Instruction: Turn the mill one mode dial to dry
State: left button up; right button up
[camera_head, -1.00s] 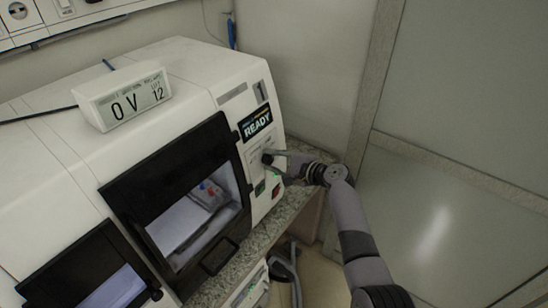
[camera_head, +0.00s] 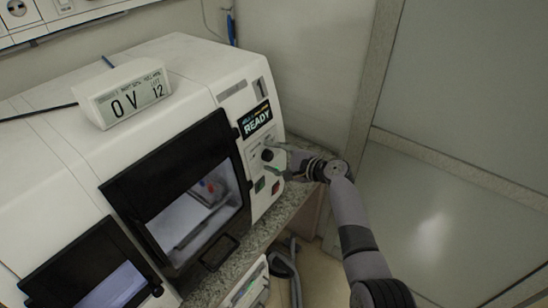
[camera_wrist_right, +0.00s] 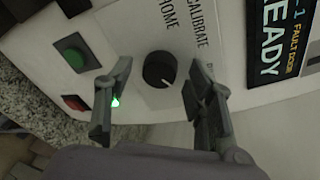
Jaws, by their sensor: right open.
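The mill is a white machine (camera_head: 190,75) on a granite counter, with a dark-framed window and a screen reading READY (camera_head: 256,119). Its mode dial (camera_wrist_right: 159,69) is a round black knob with a white pointer line on a light panel. The labels HOME and CALIBRATE show beside it, and a third label is mostly hidden by a finger. My right gripper (camera_wrist_right: 155,100) is open, with one finger on each side of the dial and gaps between. In the head view the dial (camera_head: 267,155) is at the tip of my right gripper (camera_head: 279,160). My left gripper is not in view.
A green button (camera_wrist_right: 76,57) and a red switch (camera_wrist_right: 75,102) sit beside the dial panel. A small display box (camera_head: 122,97) reading 0 V stands on the machine. A wall and a pale panel (camera_head: 460,80) lie to the right.

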jog(key=v, duration=1.2)
dwell(0.4)
jog(key=s+d+f+n+g+h+b, duration=0.15)
jog(key=s+f, duration=0.35)
jog(key=f, duration=0.9)
jog(key=s+d+f+n+g+h+b, duration=0.1)
jog(key=s+d+f+h+b, duration=0.3)
jog(key=f, duration=1)
jog(key=s+d+f+n+g+h+b, duration=0.15)
jog(key=s+f, duration=0.45)
jog(key=f, duration=0.8)
jog(key=s+d+f+n+g+h+b, duration=0.1)
jog(key=s+f+n, duration=0.3)
jog(key=s+f, duration=0.4)
jog(key=s+d+f+n+g+h+b, duration=0.1)
jog(key=s+f, duration=0.8)
jog(key=s, duration=1)
jog(key=s+d+f+n+g+h+b, duration=0.2)
jog(key=s+d+f+n+b, duration=0.2)
jog(key=s, duration=0.9)
notch_tip(320, 180, down, 5)
jog(key=d+n, duration=0.2)
jog(key=n, duration=0.2)
jog(key=shift+s+g+b, duration=0.3)
jog(key=shift+s+b, duration=0.05)
jog(key=shift+b, duration=0.05)
